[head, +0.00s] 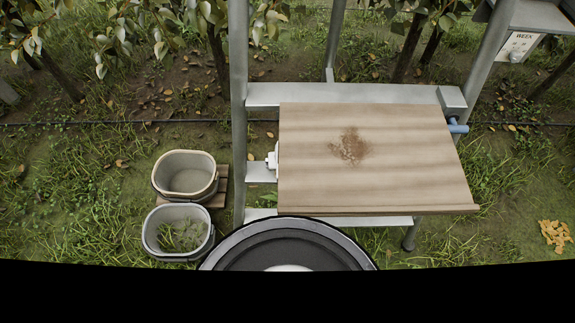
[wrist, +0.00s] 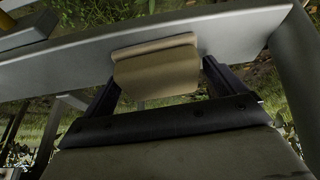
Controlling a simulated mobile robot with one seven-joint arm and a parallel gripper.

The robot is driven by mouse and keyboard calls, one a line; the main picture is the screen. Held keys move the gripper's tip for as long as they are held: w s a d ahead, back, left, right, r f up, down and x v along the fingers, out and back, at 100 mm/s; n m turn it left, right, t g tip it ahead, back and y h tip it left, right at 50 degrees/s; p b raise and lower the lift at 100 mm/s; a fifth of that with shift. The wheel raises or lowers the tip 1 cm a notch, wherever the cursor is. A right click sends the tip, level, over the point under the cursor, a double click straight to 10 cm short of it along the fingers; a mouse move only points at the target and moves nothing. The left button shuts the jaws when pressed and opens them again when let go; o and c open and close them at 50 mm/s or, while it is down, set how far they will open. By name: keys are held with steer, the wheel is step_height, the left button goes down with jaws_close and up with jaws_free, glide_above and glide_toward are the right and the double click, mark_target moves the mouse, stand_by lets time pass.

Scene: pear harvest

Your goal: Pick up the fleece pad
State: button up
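A beige, folded pad (wrist: 156,66), which looks like the fleece pad, hangs over a grey metal rail in the wrist view. My gripper (wrist: 162,76) is open, with one dark finger at the left and one at the right of the pad. The fingertips come close to the pad's side edges. I cannot tell whether they touch it or how far the pad lies in depth. In the head view I make out neither the pad nor my gripper.
The rail (wrist: 240,32) crosses the wrist view, with a thick post (wrist: 297,65) at its right. In the head view a tilted wooden board (head: 400,170) with a brown stain sits on a metal frame (head: 340,95). Two buckets (head: 185,158) (head: 158,250) stand left of it. Grass lies around.

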steer(key=c, duration=0.7)
steer(key=shift+c, duration=0.2)
steer(key=shift+r, duration=0.15)
